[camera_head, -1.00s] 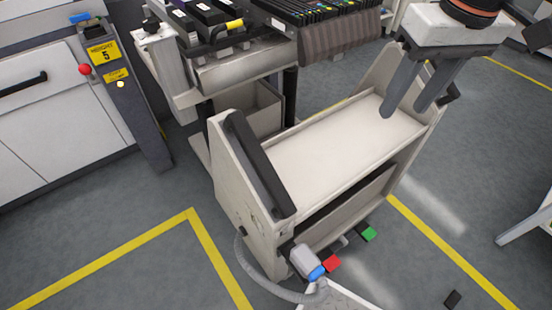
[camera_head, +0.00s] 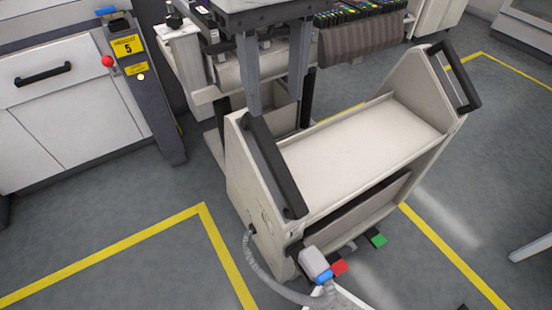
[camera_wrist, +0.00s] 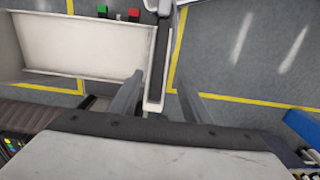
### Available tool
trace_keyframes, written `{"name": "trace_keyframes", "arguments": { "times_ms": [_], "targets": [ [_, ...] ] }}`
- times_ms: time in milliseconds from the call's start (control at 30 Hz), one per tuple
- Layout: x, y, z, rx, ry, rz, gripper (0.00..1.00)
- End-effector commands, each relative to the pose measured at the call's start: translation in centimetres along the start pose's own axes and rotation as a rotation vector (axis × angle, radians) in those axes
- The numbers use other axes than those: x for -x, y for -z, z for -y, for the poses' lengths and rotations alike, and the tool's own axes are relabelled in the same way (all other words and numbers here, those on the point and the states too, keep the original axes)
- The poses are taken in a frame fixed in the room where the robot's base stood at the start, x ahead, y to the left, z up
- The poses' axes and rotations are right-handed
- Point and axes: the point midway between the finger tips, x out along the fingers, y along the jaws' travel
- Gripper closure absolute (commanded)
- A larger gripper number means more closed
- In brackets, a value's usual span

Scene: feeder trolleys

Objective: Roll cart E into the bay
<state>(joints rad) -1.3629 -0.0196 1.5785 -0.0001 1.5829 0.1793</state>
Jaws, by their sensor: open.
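The cart (camera_head: 365,148) is a cream trolley with an empty sloped top tray and a black handle at each end. I cannot read a letter E on it. Its left handle (camera_head: 272,168) leans at the near left side; the right handle (camera_head: 456,78) is at the far right. My gripper (camera_head: 272,108) is open and empty, fingers pointing down, over the top end of the left handle. In the wrist view, the left handle (camera_wrist: 157,60) runs between the two spread fingers (camera_wrist: 160,85), with gaps on both sides. I cannot tell which area is the bay.
A grey hose (camera_head: 262,278) with a blue connector joins the cart's lower left. Red (camera_head: 340,267) and green (camera_head: 377,241) pedals sit at its foot. Behind stands a machine with feeders (camera_head: 360,22). A post marked 5 (camera_head: 140,85) and cabinets stand left. Yellow-lined floor lies open front left.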

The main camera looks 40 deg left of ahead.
Motion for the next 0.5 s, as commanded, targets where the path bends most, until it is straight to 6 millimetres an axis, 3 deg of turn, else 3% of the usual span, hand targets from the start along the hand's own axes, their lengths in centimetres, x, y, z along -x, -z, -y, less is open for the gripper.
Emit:
{"name": "trace_keyframes", "arguments": {
  "times_ms": [500],
  "targets": [
    [-8.7,-0.1,-0.1,-0.002,0.000,0.003,0.56]
  ]
}}
